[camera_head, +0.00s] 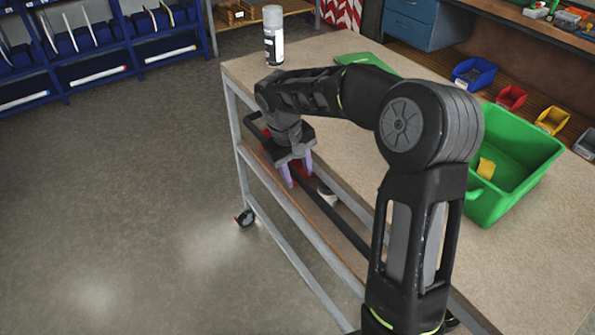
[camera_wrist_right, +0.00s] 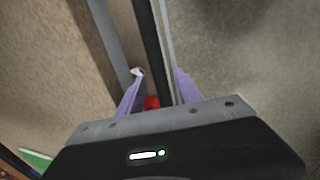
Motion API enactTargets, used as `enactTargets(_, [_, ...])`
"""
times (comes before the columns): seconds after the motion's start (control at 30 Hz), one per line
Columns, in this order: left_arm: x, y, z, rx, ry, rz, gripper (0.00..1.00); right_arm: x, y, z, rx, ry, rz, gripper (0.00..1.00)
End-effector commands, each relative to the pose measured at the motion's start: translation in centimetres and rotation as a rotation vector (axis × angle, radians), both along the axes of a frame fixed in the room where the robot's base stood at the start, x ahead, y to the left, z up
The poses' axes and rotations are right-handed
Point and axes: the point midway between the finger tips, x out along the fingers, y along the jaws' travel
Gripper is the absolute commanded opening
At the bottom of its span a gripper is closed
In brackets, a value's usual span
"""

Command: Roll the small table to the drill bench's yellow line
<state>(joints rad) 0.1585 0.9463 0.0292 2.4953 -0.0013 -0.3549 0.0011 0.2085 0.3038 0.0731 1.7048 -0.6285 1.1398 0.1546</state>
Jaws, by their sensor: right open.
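The small table (camera_head: 330,50) has a beige top, a grey metal frame and a caster (camera_head: 244,217) on the floor. A black bar (camera_head: 345,228) runs along its near long side, below the top's level. My right gripper (camera_head: 298,170) points down at this side with its purple fingers apart. In the right wrist view the black bar (camera_wrist_right: 149,40) runs between the fingers of the gripper (camera_wrist_right: 160,92); I cannot tell whether they touch it. My left gripper is out of view. I see no yellow line.
On the tabletop stand a spray can (camera_head: 273,35), a green bin (camera_head: 515,160) with a yellow item, and a flat green item (camera_head: 366,62). A workbench (camera_head: 535,18) with small coloured bins is beyond. Blue shelving (camera_head: 100,45) stands far left. The floor (camera_head: 130,200) at left is clear.

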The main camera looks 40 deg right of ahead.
Motion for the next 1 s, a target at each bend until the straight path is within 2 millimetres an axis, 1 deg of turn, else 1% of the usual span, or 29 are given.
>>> enactTargets(0.27, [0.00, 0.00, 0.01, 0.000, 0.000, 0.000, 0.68, 0.00, -0.03, -0.20, 0.000, 0.000, 0.000, 0.41])
enactTargets(0.77, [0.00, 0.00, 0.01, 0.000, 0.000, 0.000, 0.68, 0.00, -0.02, -0.16, 0.001, 0.000, 0.000, 0.01])
enactTargets(1.0, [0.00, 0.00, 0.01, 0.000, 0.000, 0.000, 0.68, 0.01, -0.01, -0.15, 0.001, 0.000, 0.000, 0.00])
